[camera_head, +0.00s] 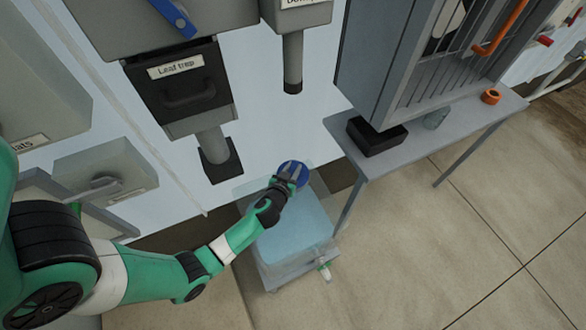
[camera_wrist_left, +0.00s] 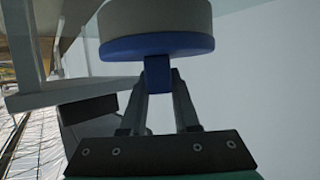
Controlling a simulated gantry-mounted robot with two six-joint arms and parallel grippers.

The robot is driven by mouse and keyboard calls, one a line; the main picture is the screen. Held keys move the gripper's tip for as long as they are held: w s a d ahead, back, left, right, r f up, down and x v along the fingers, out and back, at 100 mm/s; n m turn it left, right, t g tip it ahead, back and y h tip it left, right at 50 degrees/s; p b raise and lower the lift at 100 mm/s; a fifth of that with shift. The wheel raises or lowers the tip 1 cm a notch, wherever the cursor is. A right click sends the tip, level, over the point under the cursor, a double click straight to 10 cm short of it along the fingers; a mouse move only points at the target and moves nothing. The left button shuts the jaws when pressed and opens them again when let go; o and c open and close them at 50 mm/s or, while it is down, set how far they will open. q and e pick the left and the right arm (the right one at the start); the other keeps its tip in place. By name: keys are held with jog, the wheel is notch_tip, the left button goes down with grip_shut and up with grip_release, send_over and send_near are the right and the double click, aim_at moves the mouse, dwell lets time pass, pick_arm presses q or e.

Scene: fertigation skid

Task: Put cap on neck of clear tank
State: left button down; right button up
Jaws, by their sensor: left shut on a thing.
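The blue round cap (camera_head: 296,166) is over the back part of the clear tank (camera_head: 292,232) in the head view. The tank is a see-through box with pale blue contents, low on the floor. My left gripper (camera_head: 287,179) is shut on the cap. In the left wrist view, its two fingers (camera_wrist_left: 158,82) pinch the small blue tab under the cap's blue disc (camera_wrist_left: 157,47). A grey-beige round part shows on the disc's far side. The tank's neck is hidden, so I cannot tell whether the cap touches it. My right gripper is not in view.
A grey table (camera_head: 470,121) stands right of the tank, holding a black box (camera_head: 377,136), a small clear object (camera_head: 436,118) and an orange ring (camera_head: 491,97). The leaf trap box (camera_head: 180,88) and its pipe are at upper left. Open floor lies at lower right.

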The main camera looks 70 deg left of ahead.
pick_arm(q)
jog(key=c, duration=0.7)
grip_release()
jog(key=shift+o, duration=0.2)
jog(key=shift+r+p, duration=0.15)
jog(key=shift+p, duration=0.2)
jog(key=shift+s+d+r, duration=0.15)
jog(key=shift+s+d, duration=0.05)
jog(key=shift+d, duration=0.05)
jog(key=p+v, duration=0.2)
jog(key=v, duration=0.9)
jog(key=shift+d+r, duration=0.1)
